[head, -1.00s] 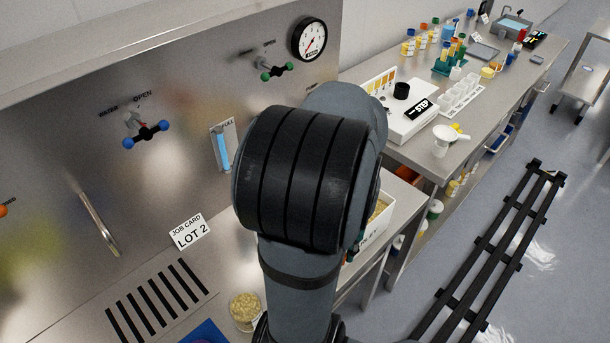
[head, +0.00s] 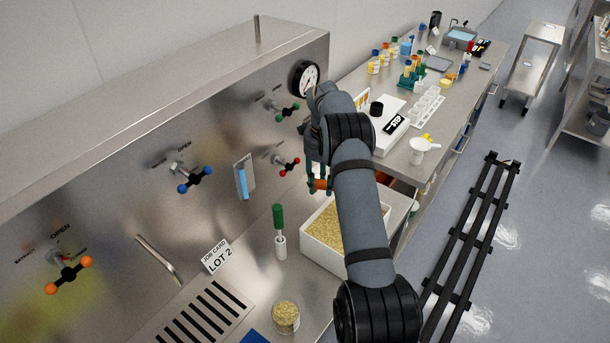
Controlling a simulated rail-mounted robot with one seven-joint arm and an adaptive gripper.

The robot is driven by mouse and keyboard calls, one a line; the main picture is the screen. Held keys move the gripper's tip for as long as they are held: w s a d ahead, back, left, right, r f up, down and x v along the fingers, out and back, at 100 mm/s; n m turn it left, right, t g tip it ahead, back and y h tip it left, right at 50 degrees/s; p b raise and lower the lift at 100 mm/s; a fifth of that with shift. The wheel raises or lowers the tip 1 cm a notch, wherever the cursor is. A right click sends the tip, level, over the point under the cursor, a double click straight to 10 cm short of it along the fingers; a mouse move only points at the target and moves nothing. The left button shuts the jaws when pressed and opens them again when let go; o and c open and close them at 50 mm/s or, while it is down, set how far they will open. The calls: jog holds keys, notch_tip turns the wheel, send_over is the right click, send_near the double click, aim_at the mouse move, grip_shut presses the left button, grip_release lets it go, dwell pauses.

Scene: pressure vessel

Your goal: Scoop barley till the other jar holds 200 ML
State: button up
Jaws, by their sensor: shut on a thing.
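A white bin (head: 309,243) of tan grain, like barley, stands on the steel bench, partly hidden by my arm. My gripper (head: 319,189) is above the bin's far side, pointing down. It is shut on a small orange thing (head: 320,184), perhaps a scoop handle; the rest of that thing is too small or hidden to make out. A clear round jar (head: 286,317) with grain in it stands near the bench's front, left of my arm. Its level and any markings cannot be read. I cannot make out a second jar.
A green-handled tool (head: 279,228) stands upright left of the bin. A job card (head: 216,257) reads LOT 2. The steel panel behind carries valves and a gauge (head: 304,78). A side bench (head: 400,155) holds a scale and labware.

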jog(key=a+f+m, duration=0.1)
jog(key=w+a+m+p, duration=0.1)
jog(key=a+m, duration=0.1)
jog(key=a+f+m, duration=0.1)
jog(key=shift+w+a+f+m+p, duration=0.3)
jog(key=shift+a+f+p, duration=0.05)
jog(key=shift+w+a+f+b, duration=0.1)
jog(key=shift+a+f+b, duration=0.1)
jog(key=shift+b, duration=0.4)
jog(key=t+y+b, duration=0.1)
jog(key=b, duration=0.1)
jog(key=shift+d+r+b, duration=0.25)
jog(key=shift+r+b, duration=0.1)
jog(key=shift+b, duration=0.05)
jog(key=shift+r+b, duration=0.1)
jog(key=shift+b, duration=0.55)
jog(key=y+b, duration=0.1)
jog(key=b, duration=0.3)
jog(key=s+d+r+t+y+b, duration=0.1)
jog(key=b, duration=0.3)
jog(key=shift+b, duration=0.35)
